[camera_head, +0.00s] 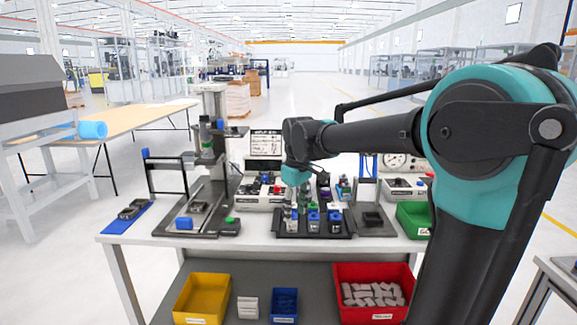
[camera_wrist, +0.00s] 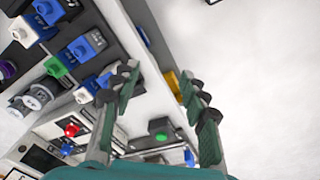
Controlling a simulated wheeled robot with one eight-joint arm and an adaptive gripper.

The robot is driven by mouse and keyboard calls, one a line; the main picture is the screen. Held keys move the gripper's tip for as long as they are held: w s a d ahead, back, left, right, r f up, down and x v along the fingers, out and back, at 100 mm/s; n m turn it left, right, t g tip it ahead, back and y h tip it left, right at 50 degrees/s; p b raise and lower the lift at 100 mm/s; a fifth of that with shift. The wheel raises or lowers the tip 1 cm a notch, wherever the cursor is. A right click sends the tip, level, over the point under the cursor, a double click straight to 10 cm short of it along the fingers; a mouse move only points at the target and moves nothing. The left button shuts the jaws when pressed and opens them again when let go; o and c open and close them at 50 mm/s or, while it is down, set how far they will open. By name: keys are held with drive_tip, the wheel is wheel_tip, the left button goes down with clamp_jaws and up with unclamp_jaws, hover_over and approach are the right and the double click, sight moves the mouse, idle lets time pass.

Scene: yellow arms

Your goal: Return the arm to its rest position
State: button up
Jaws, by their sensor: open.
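My arm (camera_head: 375,132) reaches in from the right of the head view, out over the white workbench. Its wrist bends down. My gripper (camera_head: 297,197) hangs near the back of a black tray (camera_head: 290,233) with several small coloured-top blocks; its fingertips are hard to make out there. In the wrist view my gripper (camera_wrist: 159,78) has its two fingers spread apart, with nothing held between them. Whether the fingers touch anything cannot be told.
A column stand (camera_head: 213,130) rises left of my gripper, and a small frame stand (camera_head: 367,185) stands to its right. A green bin (camera_head: 412,220) is at the bench's right. Yellow (camera_head: 202,296) and red (camera_head: 373,272) bins sit on the lower shelf. Space above the bench is mostly open.

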drive_tip(key=s+d+f+m+t, duration=0.3)
drive_tip(key=s+d+f+m, duration=0.6)
drive_tip(key=s+d+f, duration=0.8)
wheel_tip(320, 180, down, 3)
drive_tip(key=shift+s+f+m, duration=0.1)
drive_tip(key=shift+s+m, duration=0.2)
drive_tip(key=shift+m, duration=0.1)
